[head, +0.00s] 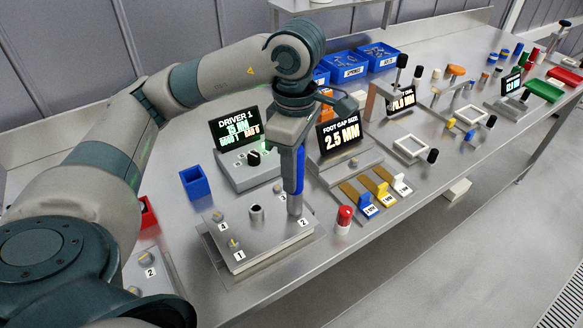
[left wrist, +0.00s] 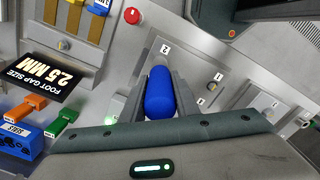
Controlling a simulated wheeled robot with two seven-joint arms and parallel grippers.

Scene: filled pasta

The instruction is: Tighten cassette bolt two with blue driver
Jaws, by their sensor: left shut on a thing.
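My left gripper (head: 290,140) points straight down and is shut on the blue driver (head: 299,172). The driver stands upright over the cassette plate (head: 262,238), its lower end next to the label 2. Bolt two is hidden under it, so I cannot tell whether the tip is seated. In the left wrist view the blue driver (left wrist: 160,92) sits between the two fingers of the gripper (left wrist: 162,85). Bolt one (head: 234,243), bolt three (head: 278,187) and bolt four (head: 218,215) show at the other corners. My right gripper is not in view.
The driver display (head: 237,127) reads DRIVER 1, 15 NM; its lower line is unclear. Behind stands the foot gap display (head: 341,136), reading 2.5 MM. A blue open box (head: 195,182) is at left, a red-capped cylinder (head: 344,217) close at right. My left arm covers part of another plate (head: 158,280).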

